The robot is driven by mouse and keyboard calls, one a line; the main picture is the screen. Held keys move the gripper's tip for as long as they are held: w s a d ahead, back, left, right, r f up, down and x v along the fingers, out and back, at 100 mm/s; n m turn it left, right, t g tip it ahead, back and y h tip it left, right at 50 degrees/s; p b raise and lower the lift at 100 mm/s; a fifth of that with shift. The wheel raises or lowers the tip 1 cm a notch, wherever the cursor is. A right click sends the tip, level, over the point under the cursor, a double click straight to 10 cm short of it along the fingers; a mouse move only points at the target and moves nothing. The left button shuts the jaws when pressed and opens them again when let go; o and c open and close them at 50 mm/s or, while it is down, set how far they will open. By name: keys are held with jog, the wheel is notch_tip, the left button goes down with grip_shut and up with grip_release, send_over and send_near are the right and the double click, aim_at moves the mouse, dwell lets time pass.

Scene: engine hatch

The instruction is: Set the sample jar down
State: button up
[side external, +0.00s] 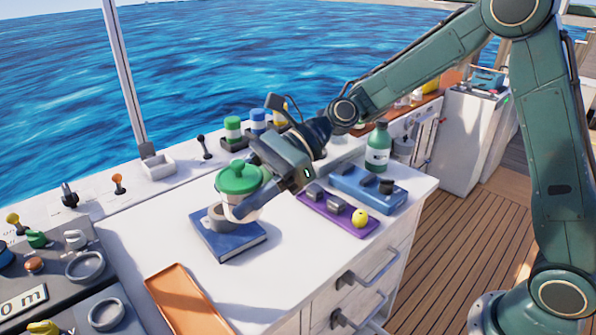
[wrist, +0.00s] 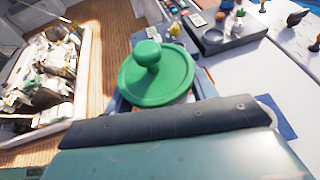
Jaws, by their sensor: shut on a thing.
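The sample jar (side external: 240,180) has a green lid with a round knob and a pale body. My gripper (side external: 245,205) is shut on the jar and holds it upright above a blue book (side external: 222,247) on the white counter. A grey ring-shaped holder or cup (side external: 217,216) shows on the book, partly behind the jar and fingers. I cannot tell whether the jar touches it. In the wrist view, the green lid (wrist: 155,75) fills the middle and hides most of the jar's body.
A purple tray (side external: 338,216) with a yellow ball (side external: 360,218) lies to the right on the white counter (side external: 270,275). Behind it are a blue block (side external: 367,190) and a green bottle (side external: 377,150). An orange tray (side external: 188,300) lies in front. Control levers line the left.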

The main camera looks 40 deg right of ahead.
jog(key=w+d, duration=0.2)
jog(key=d, duration=1.5)
notch_tip(320, 180, down, 16)
jog(key=shift+s+d+r, duration=0.1)
jog(key=shift+f, duration=1.95)
jog(key=shift+f, duration=0.15)
jog(key=o, duration=1.2)
jog(key=shift+c, duration=0.2)
jog(key=shift+d+r, duration=0.1)
jog(key=shift+r, duration=0.1)
